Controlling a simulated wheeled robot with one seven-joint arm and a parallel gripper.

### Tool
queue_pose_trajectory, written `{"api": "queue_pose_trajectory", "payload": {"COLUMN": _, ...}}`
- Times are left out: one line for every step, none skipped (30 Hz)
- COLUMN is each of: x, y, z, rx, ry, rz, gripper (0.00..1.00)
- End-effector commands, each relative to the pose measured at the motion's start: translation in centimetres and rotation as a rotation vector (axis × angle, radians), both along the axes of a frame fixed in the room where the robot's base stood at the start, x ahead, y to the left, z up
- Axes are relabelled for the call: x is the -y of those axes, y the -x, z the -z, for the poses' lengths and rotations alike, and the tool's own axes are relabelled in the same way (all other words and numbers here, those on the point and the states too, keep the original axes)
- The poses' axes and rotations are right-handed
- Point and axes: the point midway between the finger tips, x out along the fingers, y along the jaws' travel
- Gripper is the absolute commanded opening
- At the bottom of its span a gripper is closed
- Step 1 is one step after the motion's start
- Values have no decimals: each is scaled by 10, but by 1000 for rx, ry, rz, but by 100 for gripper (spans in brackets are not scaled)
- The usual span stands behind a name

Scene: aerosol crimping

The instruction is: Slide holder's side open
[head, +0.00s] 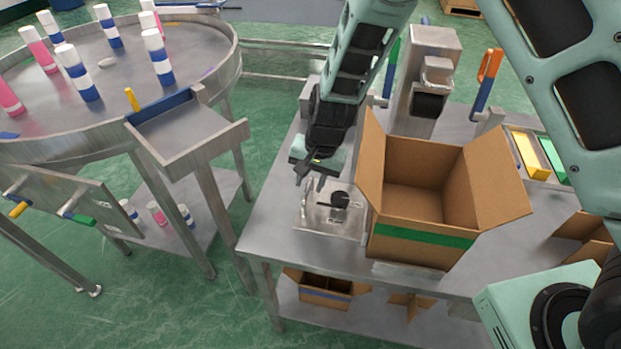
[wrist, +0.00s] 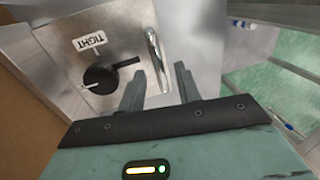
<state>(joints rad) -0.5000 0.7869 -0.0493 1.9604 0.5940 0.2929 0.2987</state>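The holder (head: 325,220) is a metal plate fixture on the steel table, just left of the big cardboard box. In the wrist view the holder (wrist: 118,22) carries a black knob (wrist: 100,77), a label reading TIGHT and an upright curved metal handle (wrist: 155,50). My gripper (head: 317,180) is above the holder's left part, pointing down. In the wrist view my gripper (wrist: 160,75) has its fingers apart, with the handle in line with the gap. Nothing is seen held, and I cannot tell whether a finger touches the handle.
An open cardboard box (head: 420,215) with a green stripe stands close to the right of the holder. A steel dispenser unit (head: 425,75) is behind it. A round table (head: 110,75) with several striped bottles stands at left, across a floor gap.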

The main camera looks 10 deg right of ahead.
Motion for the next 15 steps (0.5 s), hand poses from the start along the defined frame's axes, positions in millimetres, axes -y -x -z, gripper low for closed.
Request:
{"api": "queue_pose_trajectory", "payload": {"x": 0, "y": 0, "z": 0, "rx": 0, "ry": 0, "rz": 0, "gripper": 33}}
{"api": "queue_pose_trajectory", "payload": {"x": 0, "y": 0, "z": 0, "rx": 0, "ry": 0, "rz": 0, "gripper": 33}}
{"api": "queue_pose_trajectory", "payload": {"x": 0, "y": 0, "z": 0, "rx": 0, "ry": 0, "rz": 0, "gripper": 22}}
{"api": "queue_pose_trajectory", "payload": {"x": 0, "y": 0, "z": 0, "rx": 0, "ry": 0, "rz": 0, "gripper": 14}}
{"api": "queue_pose_trajectory", "payload": {"x": 0, "y": 0, "z": 0, "rx": 0, "ry": 0, "rz": 0, "gripper": 6}}
{"api": "queue_pose_trajectory", "payload": {"x": 0, "y": 0, "z": 0, "rx": 0, "ry": 0, "rz": 0, "gripper": 0}}
{"api": "queue_pose_trajectory", "payload": {"x": 0, "y": 0, "z": 0, "rx": 0, "ry": 0, "rz": 0, "gripper": 0}}
{"api": "queue_pose_trajectory", "payload": {"x": 0, "y": 0, "z": 0, "rx": 0, "ry": 0, "rz": 0, "gripper": 0}}
{"api": "queue_pose_trajectory", "payload": {"x": 0, "y": 0, "z": 0, "rx": 0, "ry": 0, "rz": 0, "gripper": 0}}
{"api": "queue_pose_trajectory", "payload": {"x": 0, "y": 0, "z": 0, "rx": 0, "ry": 0, "rz": 0, "gripper": 0}}
{"api": "queue_pose_trajectory", "payload": {"x": -2, "y": 0, "z": -1, "rx": 0, "ry": 0, "rz": -1, "gripper": 0}}
{"api": "queue_pose_trajectory", "payload": {"x": -5, "y": -2, "z": -2, "rx": 1, "ry": -1, "rz": -2, "gripper": 0}}
{"api": "queue_pose_trajectory", "payload": {"x": -9, "y": -3, "z": -3, "rx": 1, "ry": -1, "rz": -2, "gripper": 0}}
{"api": "queue_pose_trajectory", "payload": {"x": -14, "y": -5, "z": -4, "rx": 1, "ry": -1, "rz": -3, "gripper": 0}}
{"api": "queue_pose_trajectory", "payload": {"x": -21, "y": -8, "z": -4, "rx": 1, "ry": -1, "rz": -4, "gripper": 0}}
